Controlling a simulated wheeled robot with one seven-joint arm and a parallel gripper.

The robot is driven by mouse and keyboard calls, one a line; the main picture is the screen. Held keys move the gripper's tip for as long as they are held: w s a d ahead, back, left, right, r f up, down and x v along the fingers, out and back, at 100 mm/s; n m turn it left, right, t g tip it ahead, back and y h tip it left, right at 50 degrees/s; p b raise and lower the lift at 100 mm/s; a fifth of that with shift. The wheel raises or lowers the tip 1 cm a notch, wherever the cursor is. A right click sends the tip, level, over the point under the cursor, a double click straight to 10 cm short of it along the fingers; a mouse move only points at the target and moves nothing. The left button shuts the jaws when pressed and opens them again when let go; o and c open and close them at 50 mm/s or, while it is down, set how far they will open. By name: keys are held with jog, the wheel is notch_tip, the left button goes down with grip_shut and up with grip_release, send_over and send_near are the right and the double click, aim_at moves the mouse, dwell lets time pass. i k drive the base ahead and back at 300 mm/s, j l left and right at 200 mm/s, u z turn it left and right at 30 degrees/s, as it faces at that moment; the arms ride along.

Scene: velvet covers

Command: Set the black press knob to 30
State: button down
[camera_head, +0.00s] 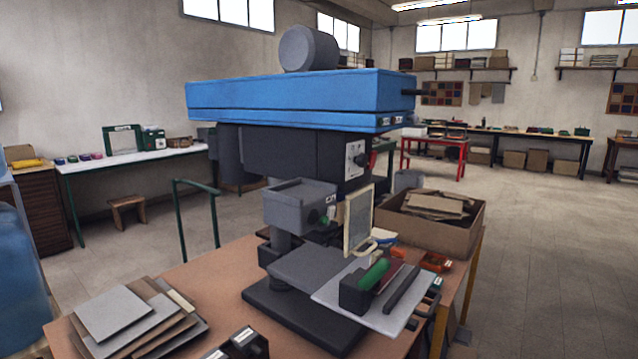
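The press has a wide blue top housing (290,93) above a dark body, and it stands on a brown table (225,275). A pale control plate (355,165) is on the right side of the dark body. A small black knob (360,159) is on this plate. Its pointer and scale are too small to read, so I cannot tell its setting. I cannot make out my gripper in this view.
A framed panel (358,219) stands upright before the press, near a grey plate (390,318) with a green-topped block. A cardboard box (435,228) stands right of the press. Stacked sheets (114,309) lie front left. The floor at right is clear.

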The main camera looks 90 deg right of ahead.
aim_at(362, 161)
jog(key=i+z, duration=0.2)
jog(key=z, duration=0.25)
jog(key=i+j+z, duration=0.15)
jog(key=z, duration=0.35)
jog(key=i+j+z, duration=0.15)
jog(key=z, duration=0.3)
jog(key=i+j+z, duration=0.15)
jog(key=z, duration=0.35)
jog(key=k+j, duration=0.05)
